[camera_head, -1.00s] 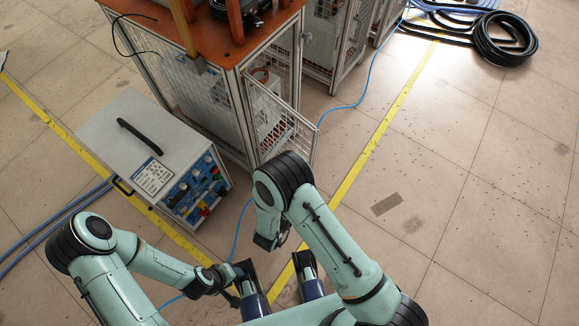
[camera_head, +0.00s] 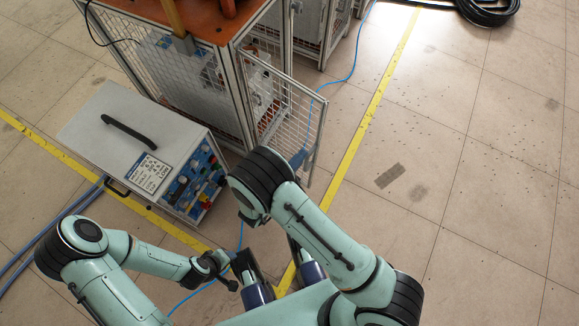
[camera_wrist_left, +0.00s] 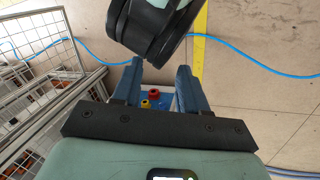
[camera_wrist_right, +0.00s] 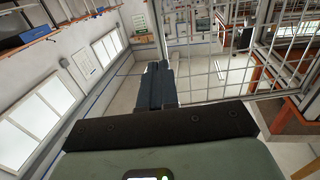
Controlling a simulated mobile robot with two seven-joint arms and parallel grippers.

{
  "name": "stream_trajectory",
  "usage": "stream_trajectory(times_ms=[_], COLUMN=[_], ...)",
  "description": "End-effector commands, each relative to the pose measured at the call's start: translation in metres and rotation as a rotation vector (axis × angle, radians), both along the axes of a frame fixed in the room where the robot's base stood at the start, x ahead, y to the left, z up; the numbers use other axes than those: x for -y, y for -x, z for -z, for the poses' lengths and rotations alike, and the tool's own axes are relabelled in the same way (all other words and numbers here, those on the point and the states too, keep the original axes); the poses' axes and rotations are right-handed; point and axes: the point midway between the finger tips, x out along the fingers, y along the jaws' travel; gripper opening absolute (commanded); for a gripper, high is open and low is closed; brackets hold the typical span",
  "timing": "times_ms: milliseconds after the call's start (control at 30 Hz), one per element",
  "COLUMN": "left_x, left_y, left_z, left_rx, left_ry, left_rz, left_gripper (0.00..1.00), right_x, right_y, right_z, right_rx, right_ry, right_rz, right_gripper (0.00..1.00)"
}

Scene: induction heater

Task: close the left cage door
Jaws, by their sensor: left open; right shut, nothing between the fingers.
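The wire-mesh cage door (camera_head: 285,108) in a light metal frame stands swung out from the front corner of the cage (camera_head: 185,85). My right arm's black joint hides part of that area. The right wrist view shows the shut fingers (camera_wrist_right: 156,86) with mesh beyond them. My left gripper (camera_head: 222,272) is open and empty, low near the power unit. It also shows in the left wrist view (camera_wrist_left: 158,88), apart from the mesh at left.
A grey power unit (camera_head: 125,135) with a black handle and knobs stands left of the door. A blue cable (camera_head: 350,70) runs over the floor near yellow lines. A black hose coil (camera_head: 488,12) lies at the top right. The floor on the right is clear.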

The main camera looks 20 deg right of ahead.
Motion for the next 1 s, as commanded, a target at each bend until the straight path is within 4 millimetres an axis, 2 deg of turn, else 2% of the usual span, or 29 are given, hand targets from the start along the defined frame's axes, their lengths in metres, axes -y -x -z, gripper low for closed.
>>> stream_trajectory(times_ms=[100,333,1000], left_x=[-0.002,-0.006,-0.006], left_y=[-0.004,-0.011,-0.012], left_z=[0.004,0.009,0.008], left_rx=[0.012,0.029,0.032], left_ry=[-0.006,-0.015,-0.016], left_rz=[-0.006,-0.012,-0.013], left_gripper=[0.43,0.43,0.43], right_x=[0.023,0.049,0.063], right_y=[-0.012,-0.029,-0.035], right_z=[0.001,0.001,0.000], right_rx=[0.000,0.001,0.000], right_ry=[0.000,-0.001,0.000], right_rz=[0.004,0.001,-0.018], right_gripper=[0.00,0.00,0.00])
